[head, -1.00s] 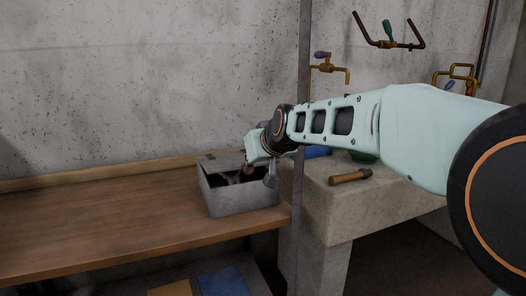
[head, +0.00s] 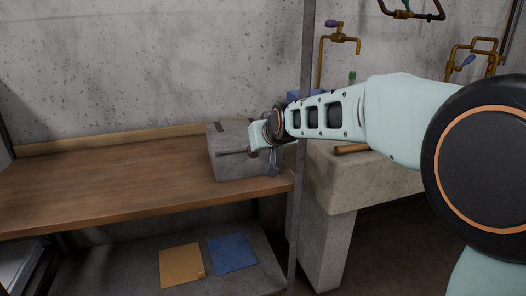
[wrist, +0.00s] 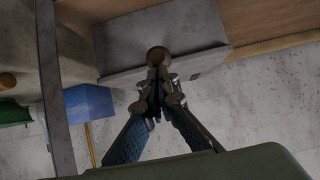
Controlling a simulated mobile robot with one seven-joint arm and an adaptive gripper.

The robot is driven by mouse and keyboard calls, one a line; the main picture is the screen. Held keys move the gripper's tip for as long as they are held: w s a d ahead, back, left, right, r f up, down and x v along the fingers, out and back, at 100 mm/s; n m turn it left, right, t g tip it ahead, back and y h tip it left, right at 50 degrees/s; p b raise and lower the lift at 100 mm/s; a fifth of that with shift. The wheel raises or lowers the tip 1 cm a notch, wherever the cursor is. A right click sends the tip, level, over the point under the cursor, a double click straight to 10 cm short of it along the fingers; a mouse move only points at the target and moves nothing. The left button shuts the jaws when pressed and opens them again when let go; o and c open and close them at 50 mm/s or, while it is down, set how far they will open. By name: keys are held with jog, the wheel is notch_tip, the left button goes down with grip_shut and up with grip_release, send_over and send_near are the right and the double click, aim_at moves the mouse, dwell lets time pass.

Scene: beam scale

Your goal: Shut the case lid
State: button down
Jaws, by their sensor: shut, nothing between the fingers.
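The grey case (head: 240,165) stands at the right end of the wooden bench. Its lid (head: 228,135) lies down over the top, and no dark opening shows; whether it is fully seated I cannot tell. In the wrist view the lid or case top (wrist: 120,45) is a plain grey surface just beyond my fingers. My gripper (wrist: 158,78) is shut and empty, with its tips at or very near a round brown knob (wrist: 158,55) at the case's edge. Contact is unclear. In the head view my gripper (head: 270,158) is at the case's right side, partly hiding it.
A metal post (head: 300,200) stands right of the case, close to my arm. Beyond it is a stone sink (head: 340,190) with a wooden handle (head: 351,149) on it. The bench (head: 110,180) left of the case is clear. Yellow and blue sheets lie on the lower shelf.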

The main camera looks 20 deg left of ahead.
notch_tip(320, 180, up, 4)
jog(key=p, duration=0.3)
jog(key=s+d+f, duration=0.3)
jog(key=s+d, duration=0.2)
jog(key=s, duration=0.2)
jog(key=shift+s+d+f+b, duration=0.25)
jog(key=shift+d+f+b, duration=0.05)
jog(key=shift+d+f, duration=0.1)
